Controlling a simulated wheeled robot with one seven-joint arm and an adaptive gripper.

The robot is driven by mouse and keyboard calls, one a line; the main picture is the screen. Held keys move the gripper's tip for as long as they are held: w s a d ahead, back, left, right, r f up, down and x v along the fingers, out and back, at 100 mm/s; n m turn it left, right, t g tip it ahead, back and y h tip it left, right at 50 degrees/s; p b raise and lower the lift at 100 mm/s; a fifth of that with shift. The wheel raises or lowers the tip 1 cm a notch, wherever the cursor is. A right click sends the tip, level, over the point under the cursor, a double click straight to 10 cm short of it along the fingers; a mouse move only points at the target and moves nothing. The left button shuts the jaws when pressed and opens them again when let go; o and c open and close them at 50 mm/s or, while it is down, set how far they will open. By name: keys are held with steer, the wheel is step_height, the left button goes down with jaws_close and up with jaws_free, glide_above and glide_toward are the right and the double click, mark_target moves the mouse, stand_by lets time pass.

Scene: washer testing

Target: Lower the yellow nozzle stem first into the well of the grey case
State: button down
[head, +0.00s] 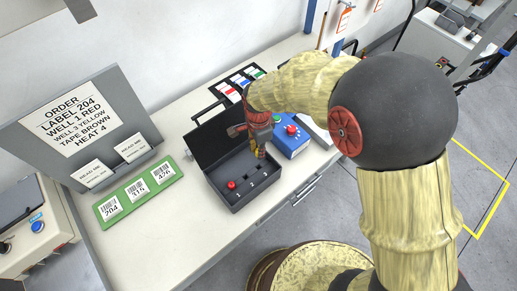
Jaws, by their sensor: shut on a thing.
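The grey case (258,194) stands open on the bench, its dark lid raised at the back. A red nozzle (231,184) sits at the left inside it. Small light marks show along the front part of the case; the wells are too small to make out clearly. My gripper (260,145) points down over the right part of the case, shut on the yellow nozzle (261,153). The nozzle is small and partly hidden by the fingers. I cannot tell whether its stem is above the well or partly in it.
A blue box (291,143) with a red knob stands close right of the case. A green board (138,195) with labels 204, 315 and 426 lies left. A grey order sign (84,124) stands behind it, reading well 1 red, well 3 yellow. Bare bench (170,235) lies front left.

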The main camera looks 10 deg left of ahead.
steer(key=shift+s+f+b, duration=0.1)
steer(key=shift+f+b, duration=1.9)
steer(key=shift+f, duration=1.25)
steer(key=shift+f+b, duration=0.5)
steer(key=shift+f, duration=1.1)
stand_by(0.4)
steer(key=c, duration=1.6)
jaws_free()
step_height(320, 180, up, 12)
